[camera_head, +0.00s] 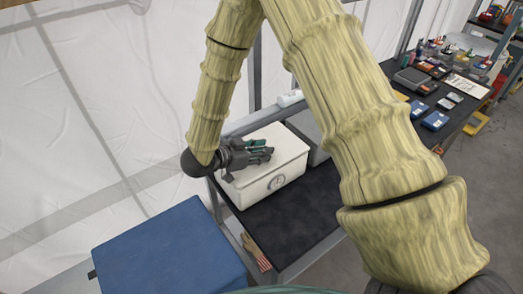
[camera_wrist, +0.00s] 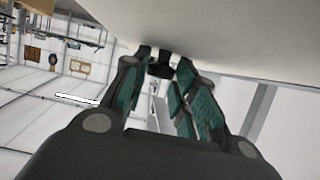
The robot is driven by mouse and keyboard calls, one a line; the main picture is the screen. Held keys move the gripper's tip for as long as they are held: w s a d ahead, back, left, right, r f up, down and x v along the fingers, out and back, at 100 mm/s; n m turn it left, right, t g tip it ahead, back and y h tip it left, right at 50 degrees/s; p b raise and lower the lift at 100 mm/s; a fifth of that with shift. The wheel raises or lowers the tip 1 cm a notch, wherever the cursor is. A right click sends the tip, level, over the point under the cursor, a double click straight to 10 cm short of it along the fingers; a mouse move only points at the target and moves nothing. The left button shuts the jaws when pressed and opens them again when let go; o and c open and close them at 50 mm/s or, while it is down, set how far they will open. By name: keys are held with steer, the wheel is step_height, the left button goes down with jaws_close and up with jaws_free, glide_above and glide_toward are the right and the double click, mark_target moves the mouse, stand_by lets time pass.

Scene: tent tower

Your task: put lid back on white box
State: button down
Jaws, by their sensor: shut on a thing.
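The white box (camera_head: 255,192) stands on the dark table top, with a round dial mark on its front. Its white lid (camera_head: 288,143) lies across the top of the box; I cannot tell whether it is fully seated. My gripper (camera_head: 263,153), with green finger pads, reaches over the lid from the left. In the wrist view the lid's pale surface (camera_wrist: 225,25) fills the top, and my gripper (camera_wrist: 163,60) is shut on a dark handle (camera_wrist: 160,67) on it. The handle is mostly hidden between the fingers.
A blue box (camera_head: 165,252) stands at the front left, close to the table. A grey case (camera_head: 308,130) sits right behind the white box, with a white bottle (camera_head: 290,98) beyond. Dark table top (camera_head: 300,215) is bare at the right. A glove-like item (camera_head: 255,250) hangs at its edge.

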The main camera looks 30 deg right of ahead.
steer(key=shift+f, duration=0.45)
stand_by(0.6)
steer(key=c, duration=1.1)
jaws_free()
steer(key=shift+o, duration=0.2)
steer(key=v, duration=1.2)
steer(key=shift+f, duration=0.1)
